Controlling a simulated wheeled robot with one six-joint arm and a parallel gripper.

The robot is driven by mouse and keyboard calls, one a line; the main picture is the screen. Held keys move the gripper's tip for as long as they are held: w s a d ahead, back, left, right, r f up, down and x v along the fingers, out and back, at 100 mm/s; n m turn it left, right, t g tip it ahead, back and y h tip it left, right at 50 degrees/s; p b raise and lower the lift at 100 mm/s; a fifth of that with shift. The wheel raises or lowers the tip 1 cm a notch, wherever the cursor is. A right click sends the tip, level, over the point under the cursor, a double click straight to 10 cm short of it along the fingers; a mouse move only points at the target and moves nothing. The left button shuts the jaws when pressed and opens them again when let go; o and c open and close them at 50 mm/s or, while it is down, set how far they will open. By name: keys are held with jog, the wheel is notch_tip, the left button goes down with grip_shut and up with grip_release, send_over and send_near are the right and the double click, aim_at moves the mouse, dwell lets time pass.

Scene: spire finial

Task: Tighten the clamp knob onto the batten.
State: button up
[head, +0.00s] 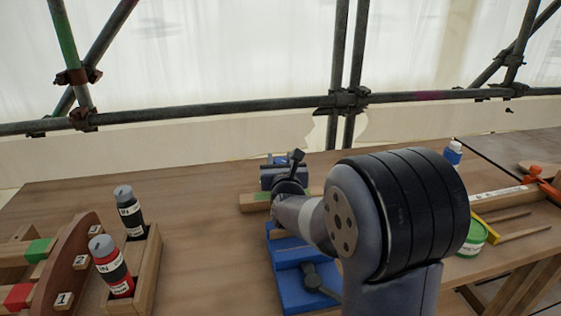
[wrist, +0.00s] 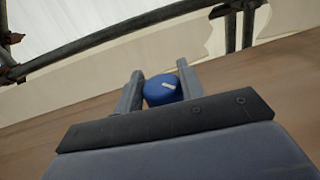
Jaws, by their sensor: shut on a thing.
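In the head view my arm hides the knob and most of the gripper. A blue block-like part (head: 270,178) stands just behind the batten. How the knob meets the batten is hidden.
On the left, a wooden rack (head: 150,262) holds a black bottle (head: 130,218) and a red bottle (head: 113,275) beside a curved numbered board (head: 70,262). On the right are a green tin (head: 474,238) and a blue bottle (head: 453,154). Scaffold tubes (head: 220,106) run behind the bench.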

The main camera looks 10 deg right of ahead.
jog(key=shift+f+m+h+b, duration=0.1)
jog(key=shift+m+h+b, duration=0.2)
jog(key=shift+h+b, duration=0.15)
jog(key=m+h+b, duration=0.1)
jog(key=h+b, duration=0.1)
jog(key=h, duration=0.1)
jog(key=shift+a+m+g, duration=0.1)
jog(key=shift+m+g, duration=0.3)
jog(key=m+g+h+b, duration=0.1)
jog(key=m+g+h, duration=0.1)
jog(key=h, duration=0.1)
jog(key=m+g+h+b, duration=0.1)
jog(key=m+g+h, duration=0.1)
jog(key=m+h, duration=0.1)
jog(key=shift+w+h+b, duration=0.1)
jog(key=shift+h+b, duration=0.2)
jog(key=shift+h, duration=0.25)
jog(key=m+g+h+b, duration=0.1)
jog(key=m+g+h, duration=0.2)
jog(key=m+g, duration=0.1)
jog(key=shift+g, duration=0.5)
jog(key=shift+r+m+g+h+p, duration=0.15)
jog(key=shift+m+g+h, duration=0.25)
jog(key=shift+m+g, duration=0.4)
jog(key=shift+r+m+g+h+p, duration=0.1)
jog(key=shift+m+g+h+p, duration=0.25)
jog(key=shift+g, duration=0.75)
